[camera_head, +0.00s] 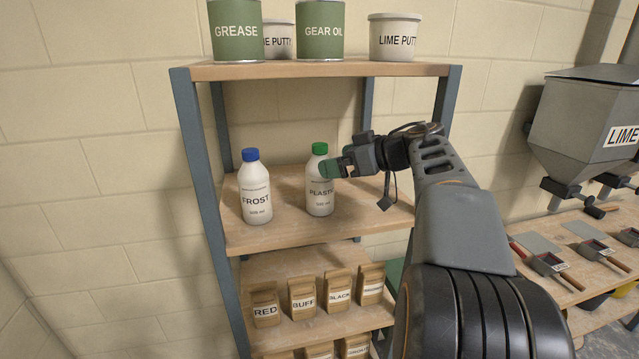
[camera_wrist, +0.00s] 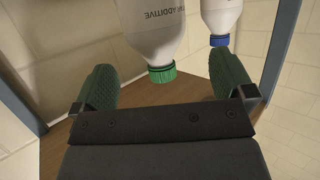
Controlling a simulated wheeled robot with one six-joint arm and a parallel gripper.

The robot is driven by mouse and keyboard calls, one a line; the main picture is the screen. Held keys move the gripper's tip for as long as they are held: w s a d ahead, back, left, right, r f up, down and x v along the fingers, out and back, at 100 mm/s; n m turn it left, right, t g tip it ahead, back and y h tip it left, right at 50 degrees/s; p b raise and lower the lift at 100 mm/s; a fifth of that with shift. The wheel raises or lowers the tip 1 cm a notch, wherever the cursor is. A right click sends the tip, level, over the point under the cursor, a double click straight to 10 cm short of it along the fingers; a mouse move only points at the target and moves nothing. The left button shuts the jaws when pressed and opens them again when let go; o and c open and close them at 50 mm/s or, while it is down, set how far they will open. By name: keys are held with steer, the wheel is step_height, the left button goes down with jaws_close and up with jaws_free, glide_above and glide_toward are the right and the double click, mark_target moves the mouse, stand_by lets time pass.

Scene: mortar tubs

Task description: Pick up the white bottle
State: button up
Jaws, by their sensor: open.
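Two white bottles stand upright on the middle shelf. One has a green cap and a label starting "PLAST" (camera_head: 320,203); the other has a blue cap and reads "FROST" (camera_head: 256,205). My gripper (camera_head: 327,172) is at the green-capped bottle's upper part, and a green finger hides some of it. In the wrist view the picture is inverted: the green-capped bottle (camera_wrist: 158,35) shows with its cap between my two spread green fingers (camera_wrist: 165,80), with gaps on both sides. The blue-capped bottle (camera_wrist: 220,18) is beyond, to the right. My gripper is open and empty.
The shelf unit's top board (camera_head: 340,69) carries a grease tin (camera_head: 236,32), a gear oil tin (camera_head: 320,32) and lime putty tubs (camera_head: 394,40). Blue posts (camera_head: 200,190) flank the shelf. Small bags (camera_head: 303,299) stand below. A lime hopper (camera_head: 590,120) is at right.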

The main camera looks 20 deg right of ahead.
steer(key=shift+p+x, duration=0.7)
steer(key=shift+x, duration=2.2)
steer(key=shift+d+r, duration=0.1)
steer(key=shift+c, duration=0.4)
steer(key=shift+w+r, duration=0.1)
steer(key=c, duration=1.7)
